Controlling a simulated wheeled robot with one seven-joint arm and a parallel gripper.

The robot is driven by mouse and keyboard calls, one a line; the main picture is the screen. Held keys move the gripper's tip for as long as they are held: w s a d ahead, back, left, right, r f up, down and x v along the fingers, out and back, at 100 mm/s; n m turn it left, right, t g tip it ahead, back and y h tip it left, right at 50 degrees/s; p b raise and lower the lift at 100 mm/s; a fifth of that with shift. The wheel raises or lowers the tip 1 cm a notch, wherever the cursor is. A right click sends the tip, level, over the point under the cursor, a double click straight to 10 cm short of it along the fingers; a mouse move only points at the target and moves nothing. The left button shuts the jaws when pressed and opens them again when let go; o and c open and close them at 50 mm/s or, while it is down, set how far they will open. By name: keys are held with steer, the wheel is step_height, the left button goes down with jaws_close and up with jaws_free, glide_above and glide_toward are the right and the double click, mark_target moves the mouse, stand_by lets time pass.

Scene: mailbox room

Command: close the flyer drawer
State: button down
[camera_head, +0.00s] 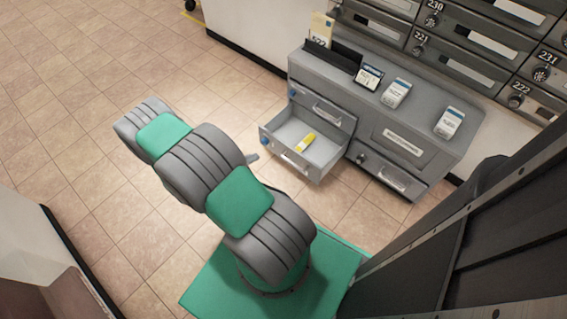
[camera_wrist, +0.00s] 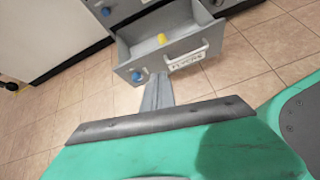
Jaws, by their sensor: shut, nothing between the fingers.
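The open drawer (camera_head: 308,170) juts out from the lower left of a grey cabinet (camera_head: 345,82). It has a blue knob, a pale handle and a small front label that I cannot read clearly. A yellow object (camera_head: 305,142) lies inside it. The drawer also shows in the wrist view (camera_wrist: 158,62), with the yellow object (camera_wrist: 162,38) in it. My gripper (camera_head: 253,157) is shut and empty, just outside the drawer front at its left part.
Another drawer (camera_head: 320,106) sits shut above the open one. A shut drawer (camera_head: 390,178) is at the lower right. Small cards (camera_head: 396,93) and a dark holder (camera_head: 333,57) stand on the cabinet top. Numbered mailboxes (camera_head: 465,45) line the wall behind. Tiled floor (camera_head: 75,150) is clear at left.

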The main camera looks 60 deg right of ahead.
steer(key=n+h, duration=0.1)
steer(key=n, duration=0.1)
glide_toward(288, 148)
steer(key=b+x, duration=0.2)
steer(key=x, duration=0.1)
steer(key=b+x, duration=0.2)
steer(key=x, duration=0.1)
steer(key=shift+s+a+f+b, duration=0.15)
steer(key=shift+a+f+b, duration=0.1)
steer(key=shift+b, duration=0.15)
steer(key=shift+d+r, duration=0.1)
steer(key=shift+d, duration=0.25)
